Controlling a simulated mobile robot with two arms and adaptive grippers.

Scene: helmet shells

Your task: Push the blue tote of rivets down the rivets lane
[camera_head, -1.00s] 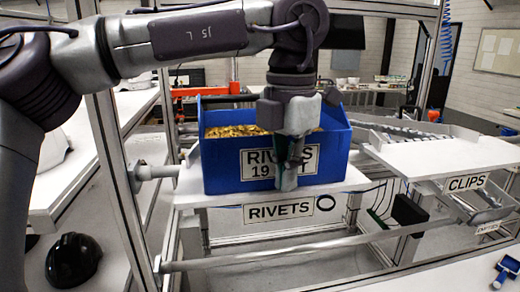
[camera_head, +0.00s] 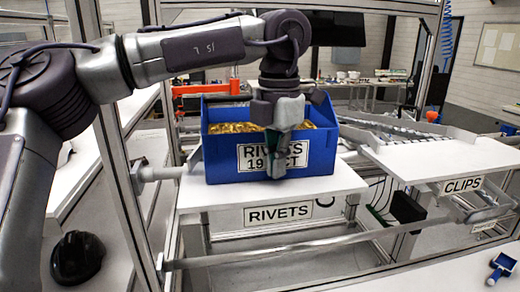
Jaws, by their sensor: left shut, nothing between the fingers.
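The blue tote (camera_head: 225,160) is full of gold rivets (camera_head: 235,128) and has a white RIVETS label on its front. It sits upright on the white rivets lane (camera_head: 345,182), whose front edge carries a RIVETS sign (camera_head: 278,214). A strip of bare lane shows in front of the tote. My left gripper (camera_head: 276,174) is shut and empty, pointing down at the tote's front face over part of the label. It looks touching or very close; I cannot tell which. My right gripper is not in view.
The clips lane (camera_head: 440,155) with its CLIPS sign is at the right. A frame post (camera_head: 118,190) stands at the left. A black helmet shell (camera_head: 76,258) lies at lower left. A small blue scoop-like item (camera_head: 503,266) lies at lower right.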

